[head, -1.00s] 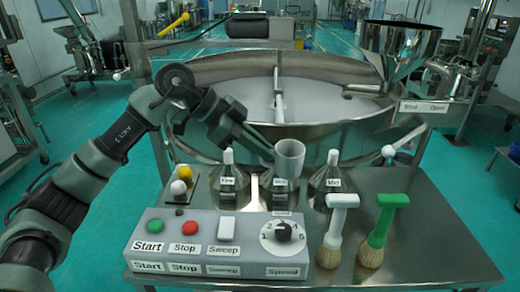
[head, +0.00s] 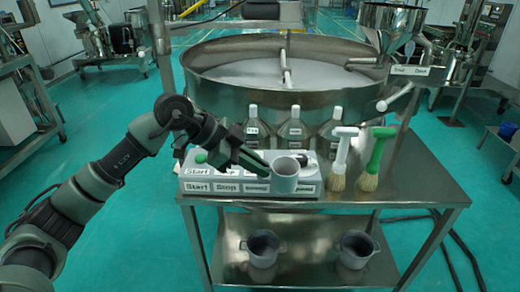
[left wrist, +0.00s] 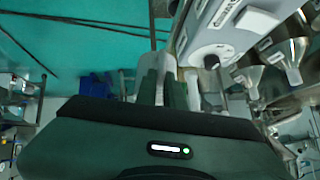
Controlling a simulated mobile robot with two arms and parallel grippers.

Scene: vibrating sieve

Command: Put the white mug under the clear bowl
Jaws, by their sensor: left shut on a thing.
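A pale grey-white mug (head: 285,178) is held in my left gripper (head: 266,172) in the head view. The gripper is shut on its left side, and the mug is upright in front of the control box (head: 226,186), covering part of its right end. In the left wrist view, the gripper fingers (left wrist: 162,88) point away from the camera, with a pale surface partly visible between and beyond them. I cannot make out a clear bowl in either view. My right gripper is not in view.
The steel table (head: 425,190) carries a white brush (head: 341,155) and a green brush (head: 379,150). Its lower shelf (head: 310,262) holds two grey pots, one left (head: 263,248) and one right (head: 355,249). The large round sieve (head: 225,95) stands behind. Green floor is open at right.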

